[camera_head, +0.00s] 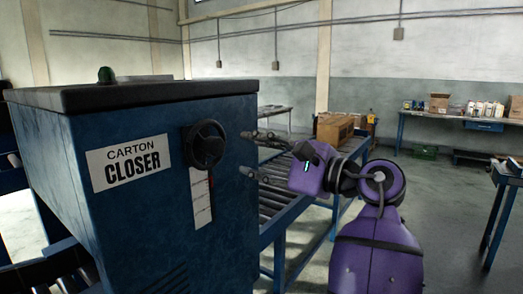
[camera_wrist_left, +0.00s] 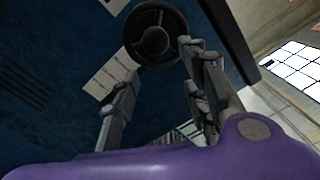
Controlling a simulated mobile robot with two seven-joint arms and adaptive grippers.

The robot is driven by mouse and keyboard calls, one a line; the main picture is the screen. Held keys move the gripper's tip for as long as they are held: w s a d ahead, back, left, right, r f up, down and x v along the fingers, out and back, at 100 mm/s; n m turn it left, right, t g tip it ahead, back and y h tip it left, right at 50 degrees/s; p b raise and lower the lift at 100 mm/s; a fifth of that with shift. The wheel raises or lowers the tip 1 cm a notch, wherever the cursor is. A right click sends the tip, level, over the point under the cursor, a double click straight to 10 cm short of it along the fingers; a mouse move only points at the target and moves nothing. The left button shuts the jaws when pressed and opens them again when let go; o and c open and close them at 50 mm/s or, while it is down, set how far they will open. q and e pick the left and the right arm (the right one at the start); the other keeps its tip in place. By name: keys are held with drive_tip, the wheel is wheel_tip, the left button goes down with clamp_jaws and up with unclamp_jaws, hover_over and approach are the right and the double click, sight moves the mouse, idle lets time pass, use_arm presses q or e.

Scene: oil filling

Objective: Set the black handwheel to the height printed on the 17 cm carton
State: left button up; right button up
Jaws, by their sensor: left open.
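The black handwheel (camera_head: 206,144) is mounted on the front of the blue carton closer (camera_head: 150,215). A white scale strip (camera_head: 200,202) with a red mark runs below the wheel; its figures are too small to read. My left gripper (camera_head: 243,153) is open and empty, just right of the wheel and apart from it. In the left wrist view the handwheel (camera_wrist_left: 156,36) shows beyond the spread fingers (camera_wrist_left: 158,65). A brown carton (camera_head: 335,129) sits on the roller conveyor behind; no print on it is legible. My right gripper is out of view.
The roller conveyor (camera_head: 275,201) runs from the closer toward the back. A green knob (camera_head: 105,75) stands on the closer's top. A table (camera_head: 450,120) with boxes and bottles is at the far right. The floor in the right middle is clear.

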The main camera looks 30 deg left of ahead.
sight(218, 152)
use_arm(q)
drive_tip(key=a, duration=0.1)
drive_tip(key=s+a, duration=0.1)
drive_tip(key=a, duration=0.1)
drive_tip(key=s+a, duration=0.1)
drive_tip(key=a, duration=0.1)
drive_tip(key=shift+a+r, duration=0.15)
drive_tip(key=shift+a, duration=0.1)
drive_tip(key=shift+w+a+p, duration=0.1)
drive_tip(key=shift+a+p, duration=0.2)
drive_tip(key=shift+a, duration=0.8)
drive_tip(key=shift+a+m, duration=0.3)
drive_tip(key=shift+a, duration=0.15)
drive_tip(key=shift+w, duration=0.1)
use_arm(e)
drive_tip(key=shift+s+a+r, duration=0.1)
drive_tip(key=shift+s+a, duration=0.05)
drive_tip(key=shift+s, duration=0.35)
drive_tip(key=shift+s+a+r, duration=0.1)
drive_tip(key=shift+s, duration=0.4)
use_arm(q)
drive_tip(key=shift+c, duration=0.2)
drive_tip(key=c, duration=1)
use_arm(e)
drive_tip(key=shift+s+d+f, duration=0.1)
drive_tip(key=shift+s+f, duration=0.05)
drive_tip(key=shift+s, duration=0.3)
